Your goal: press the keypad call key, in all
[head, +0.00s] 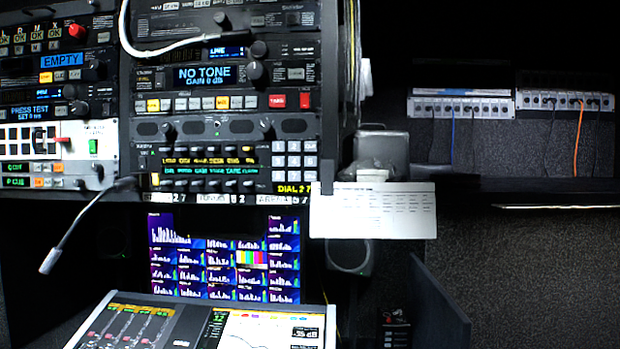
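The keypad (294,161) is a small block of pale square keys at the right end of the intercom panel (215,160) in the middle rack. The key legends are too small to read, so I cannot tell which one is the call key. Nothing covers the keypad. Neither of my grippers is in view.
A paper sheet (385,210) hangs right of and below the keypad. A gooseneck microphone (82,225) reaches out at the left. Below are a multi-image screen (222,262) and a sloped touch console (200,325). Patch panels (460,107) with cables sit at right.

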